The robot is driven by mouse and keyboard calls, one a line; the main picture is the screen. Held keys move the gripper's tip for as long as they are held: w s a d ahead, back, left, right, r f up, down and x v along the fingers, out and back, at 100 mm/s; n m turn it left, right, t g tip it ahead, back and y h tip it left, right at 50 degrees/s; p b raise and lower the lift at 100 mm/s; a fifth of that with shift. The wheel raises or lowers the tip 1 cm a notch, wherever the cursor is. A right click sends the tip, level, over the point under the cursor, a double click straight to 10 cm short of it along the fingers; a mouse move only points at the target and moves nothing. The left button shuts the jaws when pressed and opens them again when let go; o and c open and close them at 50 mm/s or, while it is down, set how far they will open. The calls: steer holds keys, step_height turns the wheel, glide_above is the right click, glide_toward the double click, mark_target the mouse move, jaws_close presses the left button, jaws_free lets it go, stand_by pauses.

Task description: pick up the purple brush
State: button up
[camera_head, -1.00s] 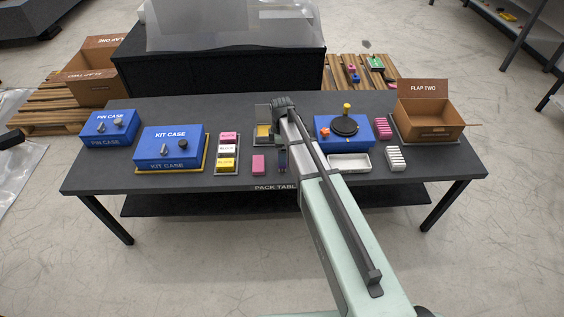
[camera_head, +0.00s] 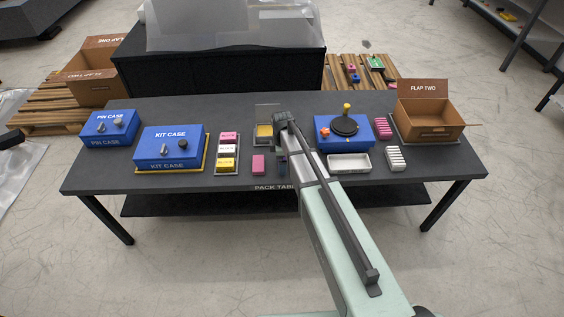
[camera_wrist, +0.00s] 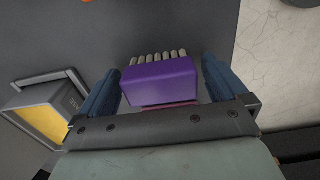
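The purple brush (camera_wrist: 160,82) shows in the wrist view as a purple block with a row of pale bristle tufts along its far edge. My gripper (camera_wrist: 160,68) is open, with one blue finger on each side of the brush and a narrow gap visible on both sides. A pinkish strip shows under the brush's near edge, partly hidden by the gripper body. In the head view my gripper (camera_head: 282,165) is low over the front of the pack table (camera_head: 385,185); the arm and fingers largely hide the brush there.
A pink block (camera_head: 258,164) stands just left of my gripper. A framed yellow-bottomed holder (camera_head: 264,131) is behind it. A white tray (camera_head: 349,163) and white striped block (camera_head: 396,158) lie to the right. Blue cases, including the kit case (camera_head: 168,148), stand left; an open carton (camera_head: 430,118) is far right.

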steer(key=c, duration=0.9)
steer(key=shift+c, duration=0.2)
steer(key=shift+r, duration=5)
steer(key=o, duration=0.5)
steer(key=c, duration=0.4)
